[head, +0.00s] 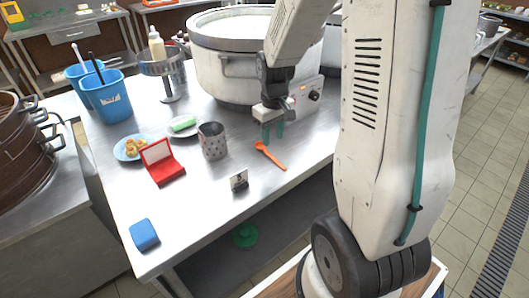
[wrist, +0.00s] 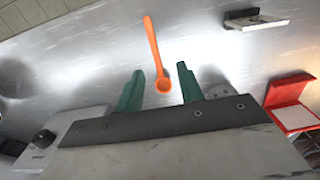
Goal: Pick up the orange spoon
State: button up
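The orange spoon (head: 270,155) lies flat on the steel table (head: 215,205), to the right of a perforated metal cup. In the wrist view the orange spoon (wrist: 154,55) lies with its round bowl nearest my gripper and its handle pointing away, up the picture. My gripper (head: 273,132) is just behind the spoon in the head view, pointing down, apart from it. Its two green fingers (wrist: 158,92) are spread open in the wrist view. The bowl shows in the gap between the fingertips, and nothing is held.
The perforated cup (head: 212,141), a small card holder (head: 239,181) and an open red case (head: 163,163) stand left of the spoon. A large white pot (head: 225,68) stands behind. The table's front edge runs close to the spoon's right.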

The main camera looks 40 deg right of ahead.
aim_at(273, 158)
jog(key=f, duration=0.5)
jog(key=d+f, duration=0.1)
jog(key=f, duration=0.2)
jog(key=shift+w+f, duration=0.35)
grip_shut()
